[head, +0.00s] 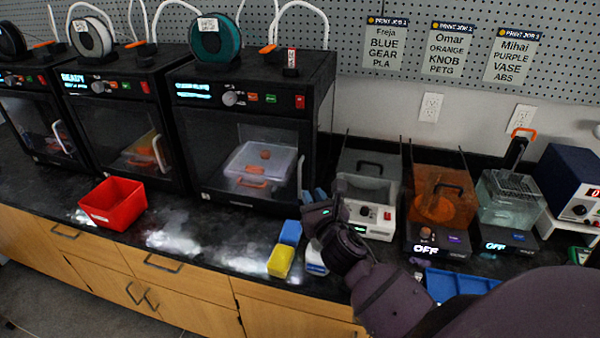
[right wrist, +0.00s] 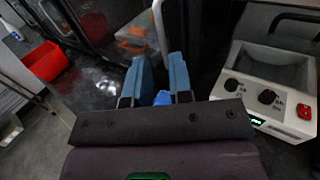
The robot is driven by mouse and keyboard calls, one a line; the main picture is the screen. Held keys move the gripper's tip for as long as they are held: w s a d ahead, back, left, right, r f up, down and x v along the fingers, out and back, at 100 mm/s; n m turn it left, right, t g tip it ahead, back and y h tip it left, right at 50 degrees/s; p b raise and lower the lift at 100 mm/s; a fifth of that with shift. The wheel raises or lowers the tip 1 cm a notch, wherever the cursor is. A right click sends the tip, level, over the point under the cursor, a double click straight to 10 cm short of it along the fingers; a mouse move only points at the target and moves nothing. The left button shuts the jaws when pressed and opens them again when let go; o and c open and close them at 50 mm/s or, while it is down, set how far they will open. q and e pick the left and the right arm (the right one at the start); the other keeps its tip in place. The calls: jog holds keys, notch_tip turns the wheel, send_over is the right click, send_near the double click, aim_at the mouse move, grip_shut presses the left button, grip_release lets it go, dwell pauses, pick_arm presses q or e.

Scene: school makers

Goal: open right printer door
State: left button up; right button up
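The right printer (head: 255,140) is a black box with a clear front door, which looks closed. Its pale vertical door handle (head: 300,178) is on the door's right edge. In the right wrist view the handle (right wrist: 160,28) runs down toward the gap between my fingertips. My right gripper (head: 316,197) has blue fingertips and is at the handle's lower end. In the right wrist view its fingers (right wrist: 160,72) are apart, with nothing clearly gripped. I cannot tell whether the handle sits between them or just beyond. My left gripper is out of view.
A red bin (head: 113,204) stands on the black counter at left. Yellow (head: 281,262) and blue (head: 290,233) blocks lie near my right gripper. A white control box (head: 368,215) and an orange-lidded station (head: 440,205) stand to the right. Counter in front of the printer is mostly clear.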

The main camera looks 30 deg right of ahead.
aim_at(300, 174)
jog(key=x, duration=1)
jog(key=shift+w+f, duration=0.1)
jog(key=shift+w, duration=0.1)
grip_shut()
